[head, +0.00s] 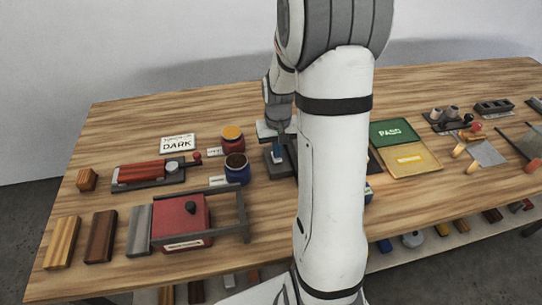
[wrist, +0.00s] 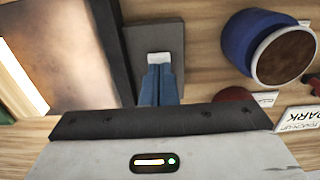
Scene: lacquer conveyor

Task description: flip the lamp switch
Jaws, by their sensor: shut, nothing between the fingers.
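A dark grey switch plate (wrist: 172,38) shows in the wrist view with a small white toggle (wrist: 160,58) on it. My gripper (wrist: 159,70) has its blue fingers shut and empty, with the tips right at the toggle; I cannot tell whether they touch it. In the head view my gripper (head: 278,155) is over the dark switch base (head: 273,170), left of my arm. The toggle itself is hidden there. A dark-framed box with a brownish panel (wrist: 55,50) stands left of the switch in the wrist view; my arm hides most of that area in the head view.
A blue pot with brown contents (head: 236,166) stands close left of the switch, with an orange-topped pot (head: 232,133) behind it. A red machine (head: 182,220) and a DARK sign (head: 178,142) are further left. A green and yellow tray (head: 408,158) lies right of my arm.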

